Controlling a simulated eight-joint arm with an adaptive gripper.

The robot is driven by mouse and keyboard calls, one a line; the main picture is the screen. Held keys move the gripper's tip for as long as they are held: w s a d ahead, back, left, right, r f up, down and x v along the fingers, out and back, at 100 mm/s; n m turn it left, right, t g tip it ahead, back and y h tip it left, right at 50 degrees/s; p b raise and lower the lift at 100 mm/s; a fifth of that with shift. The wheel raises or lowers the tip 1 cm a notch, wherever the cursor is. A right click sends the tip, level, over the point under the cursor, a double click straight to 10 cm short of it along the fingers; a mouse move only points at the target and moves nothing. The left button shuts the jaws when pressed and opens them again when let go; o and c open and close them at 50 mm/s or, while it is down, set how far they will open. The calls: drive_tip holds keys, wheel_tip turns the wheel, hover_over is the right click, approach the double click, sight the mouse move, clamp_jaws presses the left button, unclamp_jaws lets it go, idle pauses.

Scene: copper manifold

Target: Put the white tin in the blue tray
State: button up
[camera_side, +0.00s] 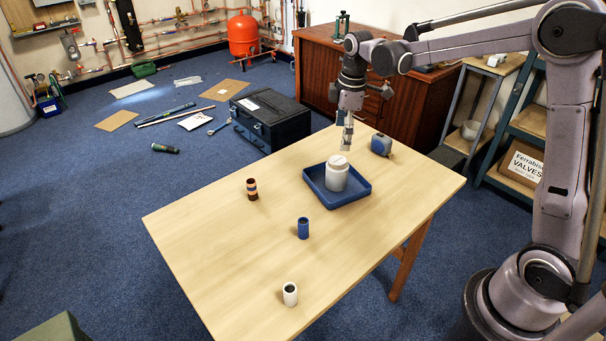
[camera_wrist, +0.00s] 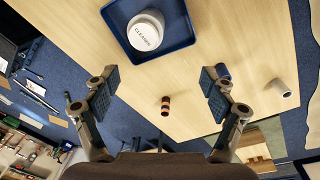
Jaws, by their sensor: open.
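The white tin (camera_side: 337,173) stands upright in the blue tray (camera_side: 360,190) on the wooden table. In the wrist view the tin (camera_wrist: 146,31) shows its lid, lettered "CLEANER", inside the blue tray (camera_wrist: 180,22). My gripper (camera_side: 346,138) is above the tin and the back part of the tray in the side view, apart from the tin as far as I can tell. In the wrist view my gripper (camera_wrist: 158,88) has its two fingers wide apart with nothing between them touching the pads.
On the table stand a brown-and-orange banded cylinder (camera_side: 252,189), a blue cylinder (camera_side: 303,228) and a white hollow cylinder (camera_side: 290,294). A blue-grey tape measure (camera_side: 381,145) lies behind the tray.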

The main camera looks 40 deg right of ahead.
drive_tip(key=s+a+r+m+t, duration=0.1)
drive_tip(key=s+a+m+t, duration=0.2)
drive_tip(key=s, duration=0.6)
drive_tip(key=s+a+r+m+t, duration=0.2)
drive_tip(key=s+a+m, duration=0.3)
drive_tip(key=s, duration=0.5)
drive_tip(key=shift+s+a+m+t, duration=0.2)
drive_tip(key=shift+m+t, duration=0.3)
drive_tip(key=shift+m, duration=0.6)
